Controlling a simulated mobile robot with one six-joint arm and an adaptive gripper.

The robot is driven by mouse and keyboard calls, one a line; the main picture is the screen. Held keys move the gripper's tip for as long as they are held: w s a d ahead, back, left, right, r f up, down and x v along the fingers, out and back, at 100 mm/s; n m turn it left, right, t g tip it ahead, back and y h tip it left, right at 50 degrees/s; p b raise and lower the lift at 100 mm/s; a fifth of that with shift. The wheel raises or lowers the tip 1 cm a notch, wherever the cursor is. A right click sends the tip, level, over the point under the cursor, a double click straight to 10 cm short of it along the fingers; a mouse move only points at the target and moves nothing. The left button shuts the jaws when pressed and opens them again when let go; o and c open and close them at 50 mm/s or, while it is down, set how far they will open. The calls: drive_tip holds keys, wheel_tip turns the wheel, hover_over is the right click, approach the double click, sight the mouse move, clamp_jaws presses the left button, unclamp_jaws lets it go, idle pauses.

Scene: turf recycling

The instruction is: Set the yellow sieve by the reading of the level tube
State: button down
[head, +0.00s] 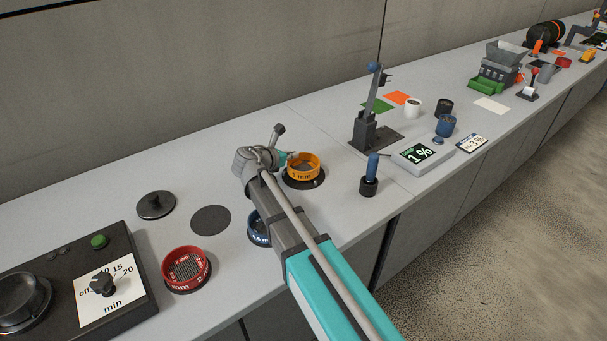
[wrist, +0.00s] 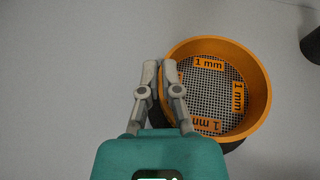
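The yellow sieve (head: 303,168) is an orange-yellow ring with a mesh floor and "1 mm" labels. It is over a dark round disc at mid-bench; I cannot tell whether it touches it. In the wrist view the sieve (wrist: 257,75) is right of centre. My gripper (head: 283,160) is at its left side. In the wrist view the two fingertips (wrist: 159,70) are close together, with the sieve's left wall between them, and look shut on it. I cannot pick out a level tube for certain. A grey display box (head: 420,155) reads 1 %.
A blue sieve (head: 256,230) is partly hidden by my arm. A red sieve (head: 186,267) and an empty dark disc (head: 210,220) lie left. A blue-topped black holder (head: 370,178) and a lever press (head: 372,130) stand right. A timer box (head: 75,285) fills the near left.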

drive_tip(key=shift+f+b, duration=0.5)
drive_tip(key=shift+b, duration=0.05)
idle(0.6)
drive_tip(key=c, duration=0.7)
unclamp_jaws()
drive_tip(key=o, duration=0.3)
drive_tip(key=shift+r, duration=0.15)
wheel_tip(320, 180, up, 9)
drive_tip(key=p, duration=0.9)
drive_tip(key=s+a+r+p, duration=0.1)
drive_tip(key=s+a, duration=0.7)
drive_tip(key=s, duration=0.3)
drive_tip(key=s+a+r+p, duration=0.1)
drive_tip(key=s+a, duration=0.8)
drive_tip(key=s, duration=0.1)
drive_tip(key=shift+s+a+r+p, duration=0.15)
drive_tip(key=shift+s+a+p, duration=0.15)
drive_tip(key=shift+s, duration=0.1)
idle(0.3)
